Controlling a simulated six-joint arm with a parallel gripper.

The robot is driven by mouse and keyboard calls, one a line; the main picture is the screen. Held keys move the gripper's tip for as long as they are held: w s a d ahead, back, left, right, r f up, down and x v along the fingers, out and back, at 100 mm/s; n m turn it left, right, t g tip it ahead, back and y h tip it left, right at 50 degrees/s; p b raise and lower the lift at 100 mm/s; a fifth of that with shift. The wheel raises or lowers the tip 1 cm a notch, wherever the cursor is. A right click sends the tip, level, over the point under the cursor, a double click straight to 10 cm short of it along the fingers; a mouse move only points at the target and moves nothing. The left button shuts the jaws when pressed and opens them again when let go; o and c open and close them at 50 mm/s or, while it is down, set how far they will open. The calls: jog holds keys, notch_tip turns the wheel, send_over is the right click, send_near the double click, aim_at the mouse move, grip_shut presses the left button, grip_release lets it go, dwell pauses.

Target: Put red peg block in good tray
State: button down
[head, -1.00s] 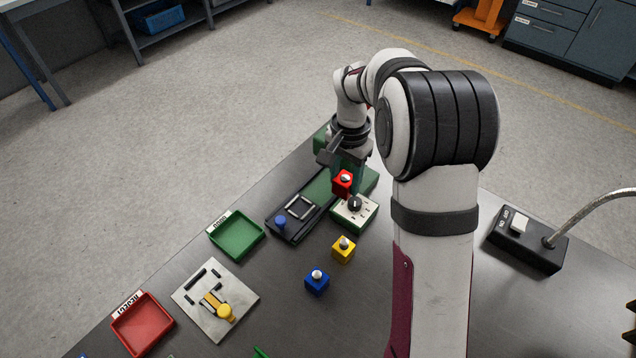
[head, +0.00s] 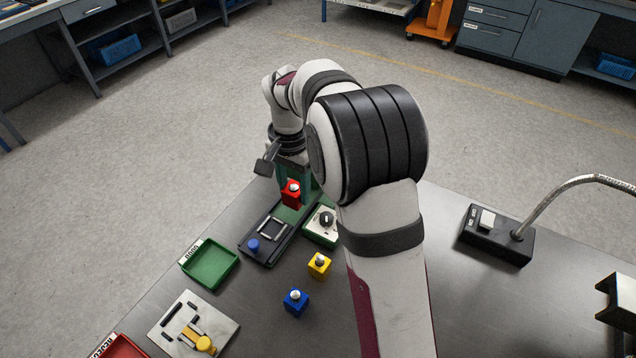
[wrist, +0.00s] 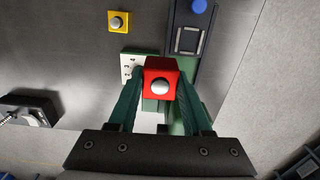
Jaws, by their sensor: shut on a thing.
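The red peg block (head: 291,198) is a red cube with a silver round peg on top. It also shows in the wrist view (wrist: 161,70) between the green fingers. My gripper (wrist: 160,85) is shut on it and holds it by its sides. In the head view my gripper (head: 292,182) is over the far end of the dark fixture. The good tray (head: 209,264) is green with a white label, at the left of the table. Nothing is seen inside it.
A dark fixture (head: 258,250) with a blue knob and a white-topped box (head: 321,228) with a black dial stand near the block. Yellow (head: 319,266) and blue (head: 295,302) peg blocks stand nearer. A metal plate (head: 222,325) and red tray (head: 124,350) are at lower left.

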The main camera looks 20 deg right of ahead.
jog(key=s+a+f, duration=0.1)
jog(key=a+f, duration=0.2)
jog(key=a, duration=0.8)
jog(key=s+a+f, duration=0.1)
jog(key=a+f, duration=0.2)
jog(key=a, duration=0.7)
jog(key=shift+a+f, duration=0.15)
jog(key=shift+f, duration=3.35)
jog(key=shift+f, duration=0.55)
jog(key=shift+c, duration=1.3)
grip_release()
